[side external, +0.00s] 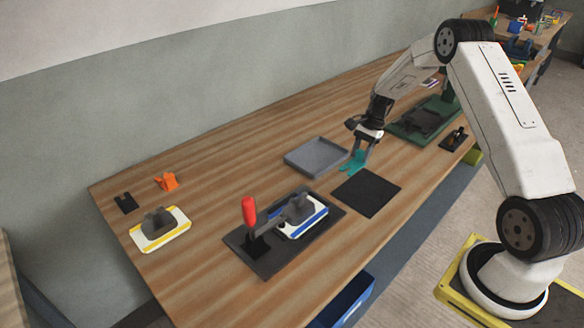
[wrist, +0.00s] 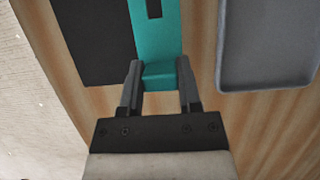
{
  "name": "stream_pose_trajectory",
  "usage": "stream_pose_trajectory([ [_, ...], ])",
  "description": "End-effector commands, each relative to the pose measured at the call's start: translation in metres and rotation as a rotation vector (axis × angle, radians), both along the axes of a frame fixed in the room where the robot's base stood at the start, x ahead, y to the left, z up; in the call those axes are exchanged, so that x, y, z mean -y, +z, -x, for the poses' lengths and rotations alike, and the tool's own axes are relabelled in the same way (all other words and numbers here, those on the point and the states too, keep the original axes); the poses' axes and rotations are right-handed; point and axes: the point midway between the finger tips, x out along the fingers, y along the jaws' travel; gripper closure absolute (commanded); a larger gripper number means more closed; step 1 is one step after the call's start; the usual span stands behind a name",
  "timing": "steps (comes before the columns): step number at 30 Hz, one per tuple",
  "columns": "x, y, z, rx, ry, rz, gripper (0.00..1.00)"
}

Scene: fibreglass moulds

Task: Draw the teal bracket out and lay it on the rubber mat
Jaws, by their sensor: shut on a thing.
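The teal bracket (side external: 355,161) is in my gripper (side external: 362,143), between the grey tray and the black mat. In the wrist view the teal bracket (wrist: 155,35) runs up from between the two fingers of my gripper (wrist: 159,82), which are shut on its near end. A dark slot shows in its upper part. The black rubber mat (side external: 366,193) lies flat and bare on the table, just in front of the bracket. In the wrist view the mat (wrist: 95,45) is to the left of the bracket. I cannot tell whether the bracket touches the table.
A grey tray (side external: 316,156) stands beside the bracket; it shows on the right in the wrist view (wrist: 268,83). A red-handled clamp (side external: 250,212) on a dark plate stands at the front left. A green fixture (side external: 424,119) is behind. The table's left middle is mostly clear.

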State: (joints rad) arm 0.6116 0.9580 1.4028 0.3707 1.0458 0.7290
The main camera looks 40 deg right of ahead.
Motion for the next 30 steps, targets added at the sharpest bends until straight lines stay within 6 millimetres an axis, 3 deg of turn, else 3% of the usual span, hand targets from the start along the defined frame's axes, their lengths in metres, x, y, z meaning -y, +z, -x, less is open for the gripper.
stream_pose_trajectory([
  [30, 0.022, 0.001, 0.000, 0.000, 0.001, 0.001, 1.00],
])
